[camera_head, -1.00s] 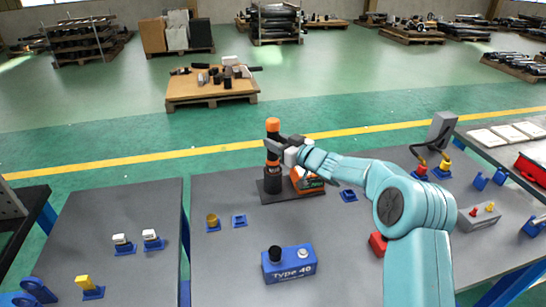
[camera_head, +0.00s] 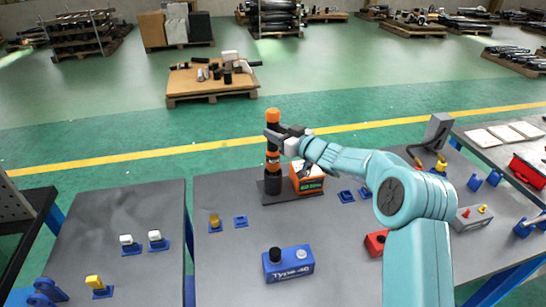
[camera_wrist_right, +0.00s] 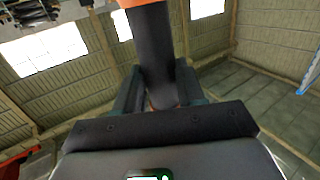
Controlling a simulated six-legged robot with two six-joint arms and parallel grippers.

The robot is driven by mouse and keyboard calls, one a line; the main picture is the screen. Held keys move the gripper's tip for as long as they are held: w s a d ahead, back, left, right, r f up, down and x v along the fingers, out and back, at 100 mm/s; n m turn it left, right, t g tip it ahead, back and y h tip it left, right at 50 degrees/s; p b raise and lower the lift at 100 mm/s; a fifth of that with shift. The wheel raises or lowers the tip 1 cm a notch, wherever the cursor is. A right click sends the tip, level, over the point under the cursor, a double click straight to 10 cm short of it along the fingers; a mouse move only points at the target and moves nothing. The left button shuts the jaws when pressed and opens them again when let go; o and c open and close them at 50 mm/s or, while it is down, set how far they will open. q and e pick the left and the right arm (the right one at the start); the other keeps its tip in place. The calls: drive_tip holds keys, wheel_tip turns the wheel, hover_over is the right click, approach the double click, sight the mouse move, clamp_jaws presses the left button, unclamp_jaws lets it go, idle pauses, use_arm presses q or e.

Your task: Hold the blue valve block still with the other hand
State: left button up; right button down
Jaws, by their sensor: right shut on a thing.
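The blue valve block (camera_head: 288,264), lettered "Type 40", with a black knob and a pale knob on top, sits upright on the middle table. No gripper touches it. My right gripper (camera_head: 276,138) is behind it at the far side of that table, shut on the upper part of an upright black and orange cylinder (camera_head: 273,161). In the right wrist view the cylinder (camera_wrist_right: 155,50) stands between the fingers of my right gripper (camera_wrist_right: 160,95). The cylinder's lower end is at a dark base plate (camera_head: 270,197). My left gripper is not in view.
An orange and green box (camera_head: 308,180) stands right of the cylinder. Small blue mounts (camera_head: 240,222) and a red block (camera_head: 376,242) are on the middle table (camera_head: 220,275). Side tables (camera_head: 120,200) stand left and right. Table room left of the blue block is clear.

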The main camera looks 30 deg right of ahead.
sight(277, 113)
drive_tip(key=shift+r+p, duration=2.9)
drive_tip(key=shift+r, duration=0.55)
drive_tip(key=shift+a+f, duration=0.1)
